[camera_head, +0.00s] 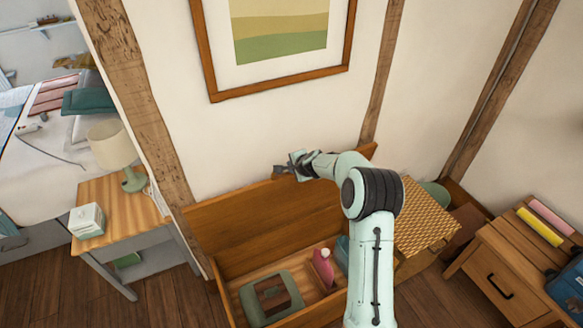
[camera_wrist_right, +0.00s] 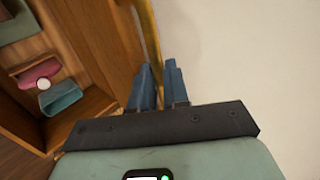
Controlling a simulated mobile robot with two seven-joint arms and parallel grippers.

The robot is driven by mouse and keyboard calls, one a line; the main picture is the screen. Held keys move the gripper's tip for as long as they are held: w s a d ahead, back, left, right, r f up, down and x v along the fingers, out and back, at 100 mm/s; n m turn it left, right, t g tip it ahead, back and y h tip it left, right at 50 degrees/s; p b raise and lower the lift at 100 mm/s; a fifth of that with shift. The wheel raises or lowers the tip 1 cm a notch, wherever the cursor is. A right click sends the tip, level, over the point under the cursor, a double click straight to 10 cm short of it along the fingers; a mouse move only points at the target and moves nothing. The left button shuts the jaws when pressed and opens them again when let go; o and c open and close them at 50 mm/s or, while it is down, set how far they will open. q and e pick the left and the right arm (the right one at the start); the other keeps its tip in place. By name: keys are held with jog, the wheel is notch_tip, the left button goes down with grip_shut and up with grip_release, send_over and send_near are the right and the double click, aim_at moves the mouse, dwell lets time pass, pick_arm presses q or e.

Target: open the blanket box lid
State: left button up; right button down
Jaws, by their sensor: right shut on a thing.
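The blanket box lid (camera_head: 250,221) is a wooden panel standing raised against the wall, with the box (camera_head: 215,281) open below it. My right gripper (camera_head: 283,169) is at the lid's top edge, near its middle. In the right wrist view the gripper (camera_wrist_right: 160,90) has its two dark fingers on either side of the lid's edge (camera_wrist_right: 148,40), shut on it. My right arm hides part of the lid and the box's right part. My left gripper is not in view.
A side table with a lamp (camera_head: 112,145) stands left. A woven basket (camera_head: 425,215) and a drawer stand (camera_head: 500,275) are at right. A framed picture (camera_head: 280,78) hangs above.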

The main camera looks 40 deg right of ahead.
jog(key=shift+a+f, duration=0.25)
jog(key=shift+f, duration=0.25)
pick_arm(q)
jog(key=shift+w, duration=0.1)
pick_arm(e)
jog(key=c, duration=1.3)
grip_release()
jog(key=shift+d, duration=0.1)
jog(key=shift+r, duration=0.15)
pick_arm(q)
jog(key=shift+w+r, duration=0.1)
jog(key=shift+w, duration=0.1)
pick_arm(e)
jog(key=v, duration=1.3)
jog(key=shift+r, duration=0.3)
